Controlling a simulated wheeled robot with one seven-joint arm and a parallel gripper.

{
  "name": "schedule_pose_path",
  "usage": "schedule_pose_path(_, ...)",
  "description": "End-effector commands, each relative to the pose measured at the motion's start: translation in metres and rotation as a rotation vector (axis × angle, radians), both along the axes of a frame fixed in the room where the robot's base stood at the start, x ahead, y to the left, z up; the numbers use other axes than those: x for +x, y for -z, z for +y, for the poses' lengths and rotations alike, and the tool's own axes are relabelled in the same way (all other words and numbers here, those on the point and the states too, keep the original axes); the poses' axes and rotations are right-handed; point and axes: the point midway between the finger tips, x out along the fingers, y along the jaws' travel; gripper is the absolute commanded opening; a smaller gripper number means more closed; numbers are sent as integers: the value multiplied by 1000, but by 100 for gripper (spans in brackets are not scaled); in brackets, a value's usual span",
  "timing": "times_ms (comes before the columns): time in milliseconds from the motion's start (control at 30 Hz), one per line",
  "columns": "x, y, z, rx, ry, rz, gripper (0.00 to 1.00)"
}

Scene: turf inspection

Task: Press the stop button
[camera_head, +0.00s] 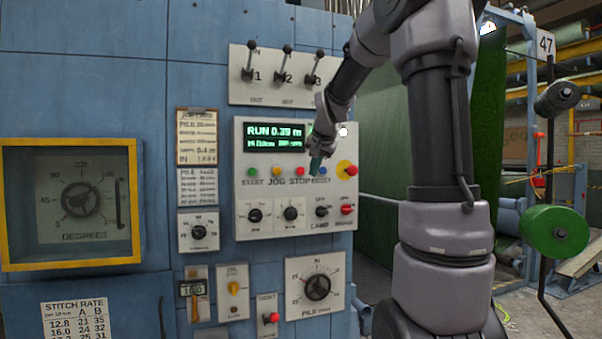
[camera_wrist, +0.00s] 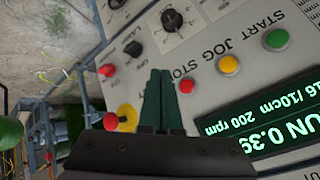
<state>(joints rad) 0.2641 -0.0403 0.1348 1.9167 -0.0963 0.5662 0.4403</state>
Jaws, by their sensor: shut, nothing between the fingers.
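The red stop button (camera_head: 300,171) sits in the row of buttons under the lit display on the grey control panel (camera_head: 285,219), above the word STOP. In the wrist view the stop button (camera_wrist: 186,86) shows just right of my fingers. My gripper (camera_head: 315,165) is shut and empty, in front of the panel, a little right of the stop button in the head view. Its closed green fingers (camera_wrist: 160,72) point at the panel and cover part of the STOP lettering in the wrist view. I cannot tell whether they touch the panel.
The green start button (camera_head: 252,171) and yellow jog button (camera_head: 275,171) are left of stop; a blue button (camera_head: 323,171) is right. A red mushroom button on a yellow disc (camera_head: 346,168) is further right. The display (camera_head: 274,137) reads RUN 0.39 m. Levers (camera_head: 287,62) stand above.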

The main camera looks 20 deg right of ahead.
Motion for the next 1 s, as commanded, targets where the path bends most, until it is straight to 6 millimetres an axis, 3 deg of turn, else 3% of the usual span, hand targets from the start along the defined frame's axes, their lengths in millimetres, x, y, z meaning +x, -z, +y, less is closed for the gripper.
schedule_pose_path(500,67,1,0,0,-2,2,0)
schedule_pose_path(1000,76,1,0,1,0,1,0)
